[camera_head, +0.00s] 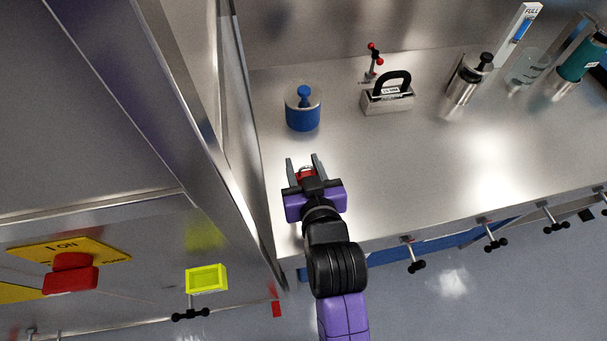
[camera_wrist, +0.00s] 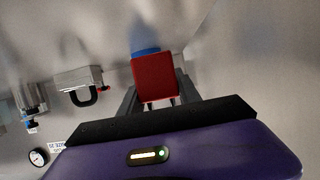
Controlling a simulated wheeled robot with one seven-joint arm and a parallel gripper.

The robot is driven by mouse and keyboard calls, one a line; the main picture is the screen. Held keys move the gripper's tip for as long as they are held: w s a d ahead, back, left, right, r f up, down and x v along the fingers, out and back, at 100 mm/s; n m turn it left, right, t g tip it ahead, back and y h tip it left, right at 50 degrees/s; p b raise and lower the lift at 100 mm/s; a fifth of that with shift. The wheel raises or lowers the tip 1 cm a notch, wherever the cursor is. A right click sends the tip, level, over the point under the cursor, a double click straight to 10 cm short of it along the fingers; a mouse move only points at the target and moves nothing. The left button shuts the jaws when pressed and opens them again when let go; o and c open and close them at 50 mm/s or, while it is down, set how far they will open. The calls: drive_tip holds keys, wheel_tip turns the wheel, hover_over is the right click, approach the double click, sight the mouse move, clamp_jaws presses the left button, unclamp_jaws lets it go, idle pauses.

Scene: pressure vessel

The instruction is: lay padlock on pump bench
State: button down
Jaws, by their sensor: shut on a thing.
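The red padlock (camera_wrist: 155,80) is between the fingers of my gripper (camera_wrist: 157,98) in the wrist view. A small red part of the padlock (camera_head: 305,173) shows between the fingers in the head view. My gripper (camera_head: 303,164) is shut on it, over the left front part of the steel pump bench (camera_head: 420,160). I cannot tell whether the padlock touches the bench top.
A blue canister (camera_head: 303,112) stands just behind my gripper. A black-handled steel block (camera_head: 387,101), a small red-knobbed valve (camera_head: 373,62) and several cylinders stand farther right. A steel wall (camera_head: 238,130) borders the left side. The bench's middle front is clear.

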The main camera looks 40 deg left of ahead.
drive_tip(key=shift+f, duration=2.2)
drive_tip(key=shift+f, duration=0.15)
drive_tip(key=c, duration=0.9)
unclamp_jaws()
drive_tip(key=shift+o, duration=0.2)
drive_tip(key=shift+r, duration=0.2)
drive_tip(key=v, duration=1.2)
drive_tip(key=shift+b, duration=0.4)
